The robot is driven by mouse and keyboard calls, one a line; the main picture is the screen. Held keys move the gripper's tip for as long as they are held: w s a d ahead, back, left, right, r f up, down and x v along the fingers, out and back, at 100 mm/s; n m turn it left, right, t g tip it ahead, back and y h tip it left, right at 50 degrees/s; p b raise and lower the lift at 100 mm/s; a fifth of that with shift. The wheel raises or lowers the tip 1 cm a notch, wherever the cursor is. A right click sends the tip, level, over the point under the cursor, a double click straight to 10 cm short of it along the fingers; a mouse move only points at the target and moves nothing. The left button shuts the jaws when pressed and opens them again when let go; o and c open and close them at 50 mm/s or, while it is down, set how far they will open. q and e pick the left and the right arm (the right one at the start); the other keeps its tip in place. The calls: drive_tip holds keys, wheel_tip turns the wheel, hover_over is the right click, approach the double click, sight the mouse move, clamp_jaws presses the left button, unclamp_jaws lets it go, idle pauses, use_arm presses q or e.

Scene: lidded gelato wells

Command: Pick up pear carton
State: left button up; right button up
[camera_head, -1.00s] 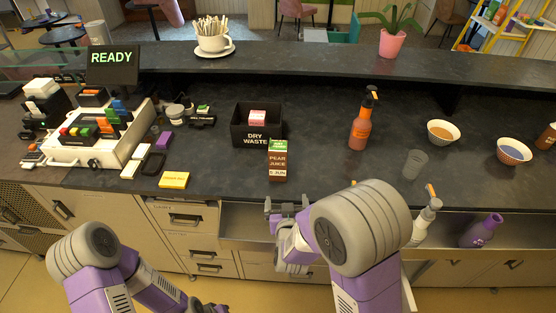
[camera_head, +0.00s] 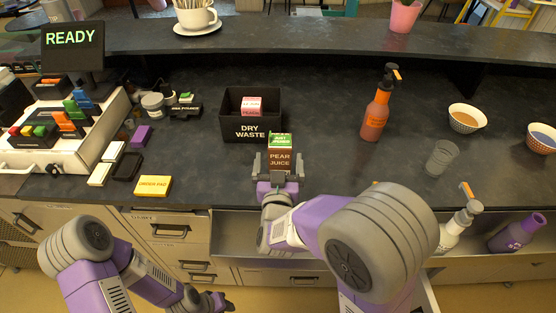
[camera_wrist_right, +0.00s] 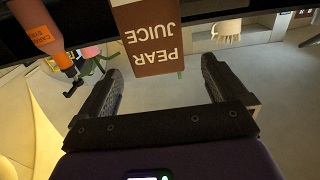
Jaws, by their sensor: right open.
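The pear carton (camera_head: 280,158) is brown with a green top and the words "PEAR JUICE". It stands upright on the dark counter, just in front of the black dry waste bin. My right gripper (camera_head: 278,170) is open at the near side of the carton, with its fingers toward the carton's left and right sides; they hide its lower part. In the right wrist view the carton (camera_wrist_right: 148,40) appears upside down, ahead of and between the two open fingers (camera_wrist_right: 160,82). My left gripper (camera_head: 215,303) is low at the bottom, in front of the drawers; its jaws are too small to judge.
The dry waste bin (camera_head: 235,125) holds a pink carton (camera_head: 251,105). An orange bottle (camera_head: 376,112), a clear glass (camera_head: 441,157) and bowls stand to the right. A yellow order pad (camera_head: 153,186) lies left.

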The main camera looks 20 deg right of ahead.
sight(280, 134)
drive_tip(key=shift+x, duration=0.75)
drive_tip(key=x, duration=0.5)
drive_tip(key=shift+w+d+r+b, duration=0.1)
drive_tip(key=shift+d+r+b, duration=0.1)
drive_tip(key=shift+b, duration=0.2)
drive_tip(key=shift+c, duration=0.3)
drive_tip(key=shift+r, duration=0.1)
clamp_jaws()
